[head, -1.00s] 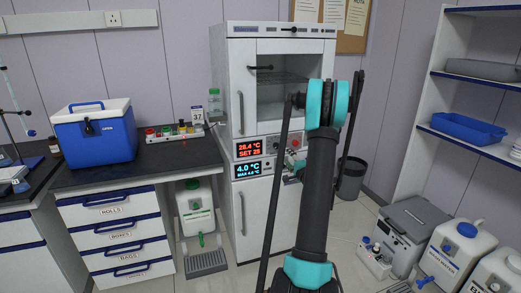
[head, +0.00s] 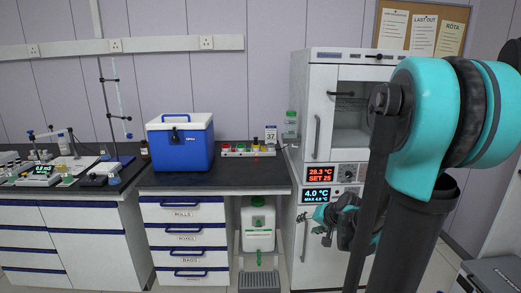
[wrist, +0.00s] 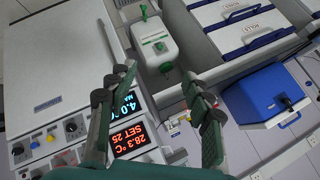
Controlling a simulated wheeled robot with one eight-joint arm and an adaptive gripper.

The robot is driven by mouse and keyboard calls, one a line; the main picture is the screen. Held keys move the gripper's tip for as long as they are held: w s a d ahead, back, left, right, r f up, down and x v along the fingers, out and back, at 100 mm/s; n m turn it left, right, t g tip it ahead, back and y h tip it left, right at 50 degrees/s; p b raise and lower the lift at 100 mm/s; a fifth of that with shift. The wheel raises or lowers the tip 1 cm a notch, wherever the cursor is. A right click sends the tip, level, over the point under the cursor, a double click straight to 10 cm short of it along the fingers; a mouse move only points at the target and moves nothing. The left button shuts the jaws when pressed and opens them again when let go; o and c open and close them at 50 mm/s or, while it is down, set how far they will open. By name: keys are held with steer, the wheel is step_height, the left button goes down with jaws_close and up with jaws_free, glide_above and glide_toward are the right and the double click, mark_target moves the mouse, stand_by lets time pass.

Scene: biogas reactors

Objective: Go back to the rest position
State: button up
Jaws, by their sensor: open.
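My gripper (head: 320,226) is in front of the lower part of the white incubator cabinet (head: 304,95), near its blue 4.0 °C display (head: 317,195). In the wrist view its two fingers (wrist: 150,92) are spread apart with nothing between them. The wrist view is turned, so the displays look upside down. My teal and black arm fills the right of the head view and hides part of the cabinet.
A blue and white cool box (head: 182,150) and a rack of coloured-cap vials (head: 248,151) stand on the dark bench (head: 225,179). A white canister (head: 258,227) stands under it. A grey box (head: 497,275) is at lower right.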

steer(key=s+d+f+n+g+h, duration=0.1)
steer(key=s+f+n+g+h, duration=0.1)
steer(key=s, duration=0.7)
steer(key=s+d+f+n+g+h, duration=0.1)
steer(key=s+f+n+h, duration=0.1)
steer(key=s, duration=0.6)
steer(key=shift+s+f+g, duration=0.4)
steer(key=shift+f, duration=0.2)
steer(key=shift+a, duration=0.1)
steer(key=shift+c, duration=0.4)
